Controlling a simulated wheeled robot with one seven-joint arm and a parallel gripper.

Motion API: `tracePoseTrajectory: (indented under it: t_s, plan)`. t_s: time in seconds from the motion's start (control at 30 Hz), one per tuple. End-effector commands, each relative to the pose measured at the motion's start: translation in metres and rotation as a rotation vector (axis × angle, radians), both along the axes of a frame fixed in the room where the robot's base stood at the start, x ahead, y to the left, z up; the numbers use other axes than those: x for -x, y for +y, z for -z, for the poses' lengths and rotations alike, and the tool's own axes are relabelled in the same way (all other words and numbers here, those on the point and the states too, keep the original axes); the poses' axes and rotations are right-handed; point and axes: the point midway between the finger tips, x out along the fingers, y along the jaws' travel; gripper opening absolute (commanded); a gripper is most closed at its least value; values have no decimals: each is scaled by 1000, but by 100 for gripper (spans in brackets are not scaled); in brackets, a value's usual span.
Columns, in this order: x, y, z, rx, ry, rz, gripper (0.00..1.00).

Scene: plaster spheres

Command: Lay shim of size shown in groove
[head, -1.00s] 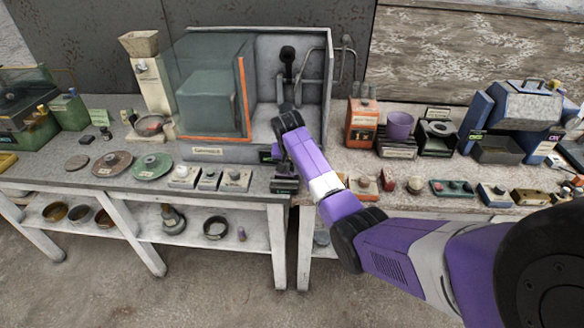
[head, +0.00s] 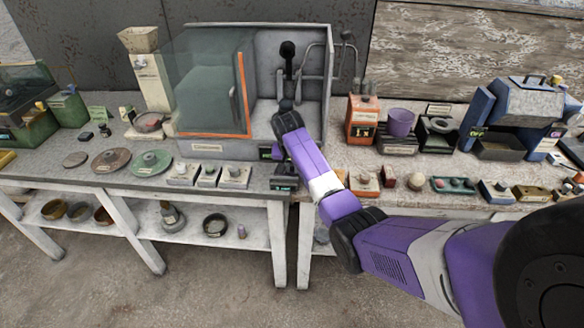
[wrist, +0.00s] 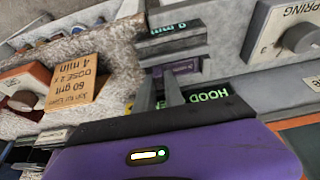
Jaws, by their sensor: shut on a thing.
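My gripper (wrist: 166,92) points at a dark block with a green-lit display (wrist: 172,28) at the front of the bench. The display seems to show a figure in mm, upside down and too small to read surely. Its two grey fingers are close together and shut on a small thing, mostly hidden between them. A grey piece with a purple label (wrist: 182,67) lies just past the fingertips; I cannot tell whether they touch it. No groove can be made out clearly. In the head view the fingertips are hidden by my arm, and the display block (head: 285,183) shows beside it.
A green-lit HOOD sign (wrist: 206,97) is close to the fingers. The glass-fronted hood (head: 212,90) stands behind. Boxes with knobs (head: 235,177), one marked SPRING, are to the left. A cardboard sign (wrist: 78,80) and several small items stand to the right along the bench.

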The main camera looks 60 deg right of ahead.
Motion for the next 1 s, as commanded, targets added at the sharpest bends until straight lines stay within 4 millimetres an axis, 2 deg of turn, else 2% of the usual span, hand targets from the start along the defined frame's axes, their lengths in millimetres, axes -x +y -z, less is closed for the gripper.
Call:
tracePoseTrajectory:
  t_s: [0.17, 0.2, 0.3, 0.33, 1.0]
  plan:
    - [0, 0, 4, 0, 0, 0, 0]
    - [0, 0, 4, 0, 0, 0, 17]
    - [0, 0, 3, 0, 0, 0, 37]
    - [0, 0, 3, 0, 0, 0, 39]
    - [0, 0, -1, 0, 0, 0, 39]
